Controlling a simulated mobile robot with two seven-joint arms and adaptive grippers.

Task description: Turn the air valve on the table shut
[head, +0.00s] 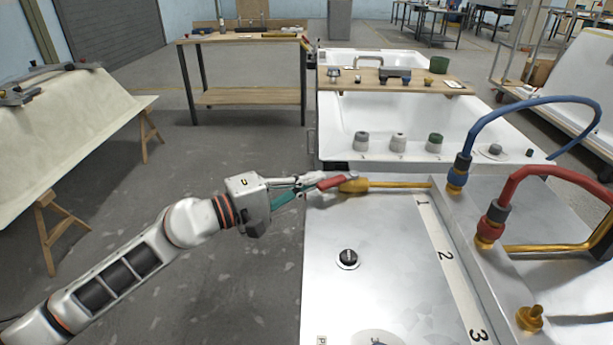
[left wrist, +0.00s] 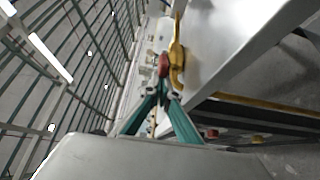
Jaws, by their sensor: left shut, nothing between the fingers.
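The air valve is a brass body (head: 353,186) on a brass pipe along the far edge of the metal table (head: 385,240). Its red lever (head: 332,182) points left, roughly in line with the pipe, out past the table's left corner. My left gripper (head: 314,186) is shut and empty, with its fingertips at the lever's outer end. In the left wrist view the red lever (left wrist: 163,63) is just beyond the fingertips (left wrist: 162,83), beside the brass body (left wrist: 177,62); I cannot tell whether they touch. My right gripper is not in view.
A blue hose (head: 484,117) and a red hose (head: 517,178) arch from fittings on the table's raised right part. A black knob (head: 347,258) stands on the tabletop. White tub shells (head: 342,130) lie behind.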

